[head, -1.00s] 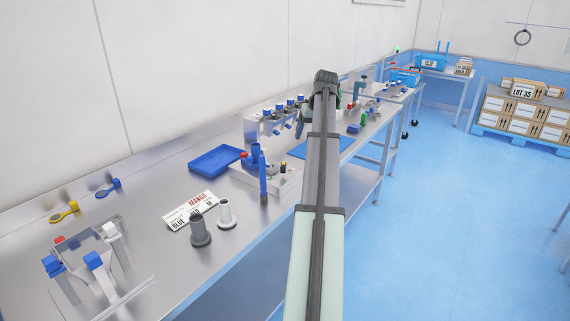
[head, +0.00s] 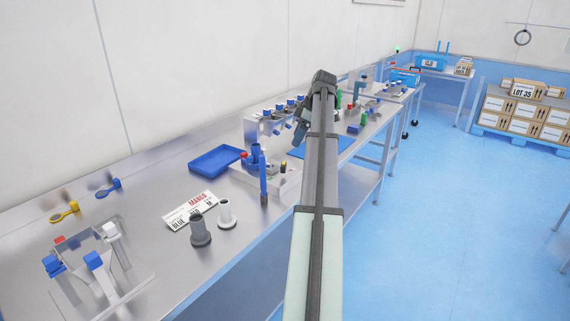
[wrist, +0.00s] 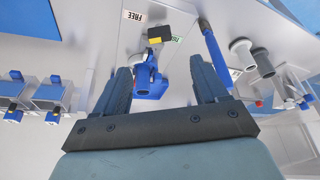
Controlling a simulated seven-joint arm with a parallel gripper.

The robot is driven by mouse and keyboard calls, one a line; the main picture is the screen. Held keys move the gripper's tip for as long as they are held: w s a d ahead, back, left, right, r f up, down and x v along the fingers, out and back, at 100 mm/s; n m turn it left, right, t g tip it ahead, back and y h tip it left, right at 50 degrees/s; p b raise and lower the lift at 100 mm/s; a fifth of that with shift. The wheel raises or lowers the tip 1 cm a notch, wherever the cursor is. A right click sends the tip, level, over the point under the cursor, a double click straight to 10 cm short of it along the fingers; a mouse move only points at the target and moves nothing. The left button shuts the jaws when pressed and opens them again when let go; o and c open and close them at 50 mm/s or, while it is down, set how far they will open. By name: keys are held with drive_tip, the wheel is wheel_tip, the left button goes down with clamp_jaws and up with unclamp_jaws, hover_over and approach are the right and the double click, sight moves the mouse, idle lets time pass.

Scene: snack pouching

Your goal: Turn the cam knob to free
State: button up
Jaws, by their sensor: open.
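In the wrist view a small black knob with a yellow edge (wrist: 158,33) sits beside a white label reading FREE (wrist: 134,15). A label with green lettering (wrist: 176,40) is on its other side. I take this to be the cam knob; its exact setting is unclear. My gripper (wrist: 160,66) is open and empty, and the knob lies beyond its fingertips. A blue fitting (wrist: 147,82) shows between the fingers; I cannot tell how close they are to it. In the head view the knob (head: 283,166) is small, on the white fixture (head: 284,186).
A tall blue handle (head: 263,184) stands at the fixture's front. A blue tray (head: 216,160), a card (head: 189,210), and grey (head: 200,230) and white (head: 227,214) flanged tubes are nearby. A row of blue-topped dispensers (head: 270,125) stands behind.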

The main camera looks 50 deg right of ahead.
sight(284, 164)
drive_tip(key=x, duration=1.2)
drive_tip(key=shift+a+f, duration=0.1)
drive_tip(key=shift+f, duration=0.25)
drive_tip(key=c, duration=1.1)
